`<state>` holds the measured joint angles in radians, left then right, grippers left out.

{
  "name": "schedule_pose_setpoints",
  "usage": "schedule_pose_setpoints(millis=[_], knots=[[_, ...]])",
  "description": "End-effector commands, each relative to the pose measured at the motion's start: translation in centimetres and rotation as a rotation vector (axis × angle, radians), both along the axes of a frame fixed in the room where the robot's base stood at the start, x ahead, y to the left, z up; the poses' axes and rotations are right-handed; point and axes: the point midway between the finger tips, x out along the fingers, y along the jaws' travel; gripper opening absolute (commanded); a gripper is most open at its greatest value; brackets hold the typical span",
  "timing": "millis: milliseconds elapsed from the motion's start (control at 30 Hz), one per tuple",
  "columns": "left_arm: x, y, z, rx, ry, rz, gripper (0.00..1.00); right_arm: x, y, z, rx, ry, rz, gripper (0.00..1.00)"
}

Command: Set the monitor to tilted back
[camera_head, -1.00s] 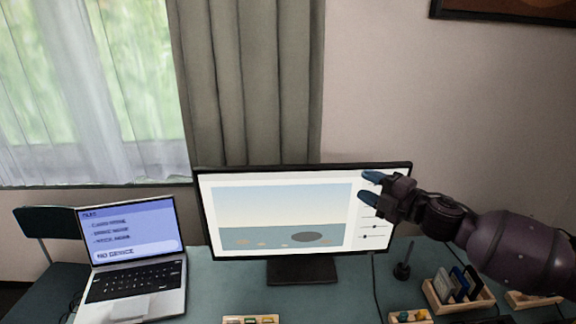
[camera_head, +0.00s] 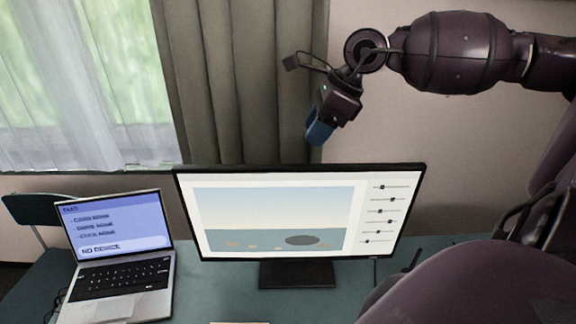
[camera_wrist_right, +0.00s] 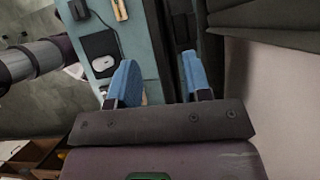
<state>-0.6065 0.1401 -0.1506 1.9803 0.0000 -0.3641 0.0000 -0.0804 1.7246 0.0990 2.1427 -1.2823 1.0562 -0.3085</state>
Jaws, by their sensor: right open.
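The monitor (camera_head: 270,215) stands on the desk, its lit screen facing me with a picture and sliders; it looks near upright, and any small tilt is hard to judge. Its dark stand (camera_head: 297,272) shows below. My right gripper (camera_head: 319,132) hangs above the monitor's top edge, right of its middle, blue fingertips pointing down, apart from it in this view. In the right wrist view the gripper (camera_wrist_right: 160,82) is open, and a dark strip that looks like the monitor's top (camera_wrist_right: 160,35) lies beyond, between the finger lines. My left gripper is not in view.
A laptop (camera_head: 118,255) stands open left of the monitor, with a chair (camera_head: 30,210) beyond. Curtains (camera_head: 240,90) and a wall are behind. The right wrist view shows a black pad with a white mouse (camera_wrist_right: 104,62) on the desk (camera_wrist_right: 85,30). My arm hides the desk's right side.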

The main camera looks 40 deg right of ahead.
Motion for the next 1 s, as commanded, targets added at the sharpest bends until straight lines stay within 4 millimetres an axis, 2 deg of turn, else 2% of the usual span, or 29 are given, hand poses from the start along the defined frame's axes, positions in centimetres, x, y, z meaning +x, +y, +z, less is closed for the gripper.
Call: schedule_pose_setpoints(millis=[200,567,1000], knots=[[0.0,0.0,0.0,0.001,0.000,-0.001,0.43,-0.9,-0.8,-0.7,-0.069,0.050,0.045,0.45],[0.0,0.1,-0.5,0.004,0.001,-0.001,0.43,-0.3,0.0,-2.8,-0.063,0.045,0.049,0.45],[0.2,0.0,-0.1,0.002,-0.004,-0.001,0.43,1.2,1.8,-8.3,-0.061,0.046,0.049,0.45]])
